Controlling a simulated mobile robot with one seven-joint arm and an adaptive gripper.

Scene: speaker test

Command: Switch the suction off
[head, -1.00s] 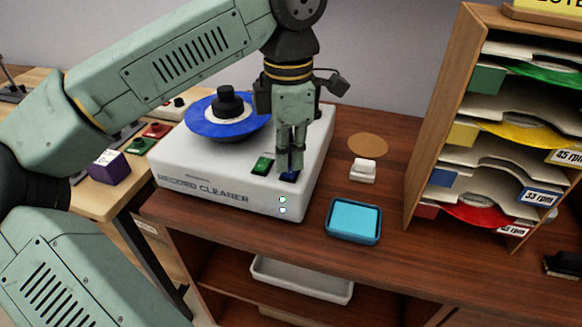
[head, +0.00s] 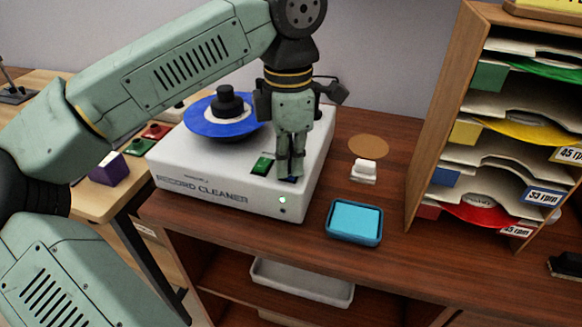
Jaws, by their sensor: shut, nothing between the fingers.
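The white record cleaner (head: 225,192) stands on the brown cabinet top. A blue record (head: 200,128) lies on its platter under a black clamp (head: 229,100). On the cleaner's top near the front are a green switch (head: 262,165) and a blue switch (head: 292,180). My gripper (head: 290,176) is shut and empty, pointing down with its fingertips at the blue switch. The fingers hide most of that switch, and contact looks likely but is not certain. On the front face, the upper indicator light (head: 283,199) is lit and the lower one looks dark.
A blue tray (head: 354,222), a white block (head: 363,171) and a round tan disc (head: 368,147) lie right of the cleaner. A wooden record rack (head: 430,118) stands farther right. A purple box (head: 108,169) sits on the left table.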

